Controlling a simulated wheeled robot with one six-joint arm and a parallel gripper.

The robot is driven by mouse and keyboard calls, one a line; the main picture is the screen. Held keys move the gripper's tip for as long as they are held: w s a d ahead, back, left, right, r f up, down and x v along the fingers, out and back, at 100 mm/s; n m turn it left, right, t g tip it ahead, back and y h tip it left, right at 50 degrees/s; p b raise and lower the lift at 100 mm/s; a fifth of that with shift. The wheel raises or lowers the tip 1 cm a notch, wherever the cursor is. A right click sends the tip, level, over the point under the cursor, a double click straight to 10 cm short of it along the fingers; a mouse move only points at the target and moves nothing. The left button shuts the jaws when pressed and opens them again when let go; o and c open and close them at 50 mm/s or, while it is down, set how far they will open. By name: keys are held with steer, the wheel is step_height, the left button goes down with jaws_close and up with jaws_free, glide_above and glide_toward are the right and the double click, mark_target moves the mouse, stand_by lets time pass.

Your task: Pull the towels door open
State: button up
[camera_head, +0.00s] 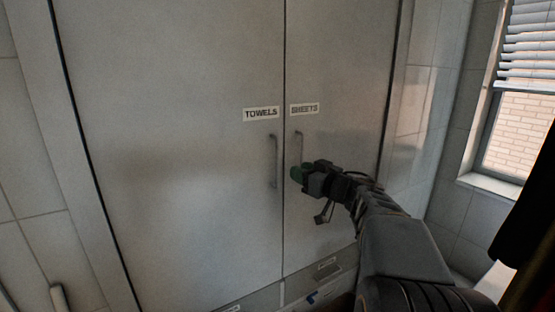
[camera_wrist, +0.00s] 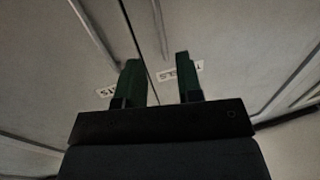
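The towels door (camera_head: 180,150) is a flat grey panel, shut, with a TOWELS label (camera_head: 261,114). Its vertical bar handle (camera_head: 274,162) is near its right edge, beside the seam. My gripper (camera_head: 299,172) is in front of the doors, right of that handle, overlapping the lower part of the sheets handle in the picture. In the wrist view my gripper (camera_wrist: 158,78) shows two green fingers apart, with nothing held between them. The view is upside down, and the towels handle (camera_wrist: 160,28) appears beyond the gap between the fingers. Contact is not visible.
The sheets door (camera_head: 340,70) is shut on the right, with its own handle (camera_head: 298,146) and SHEETS label (camera_head: 304,109). Drawers (camera_head: 325,268) lie below. A tiled wall and a window (camera_head: 520,130) are at the right. Open space lies before the towels door.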

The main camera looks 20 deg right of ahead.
steer(key=p, duration=0.2)
glide_above(277, 185)
steer(key=shift+w+d, duration=0.1)
steer(key=shift+w, duration=0.15)
steer(key=shift+c, duration=0.2)
jaws_close()
stand_by(0.3)
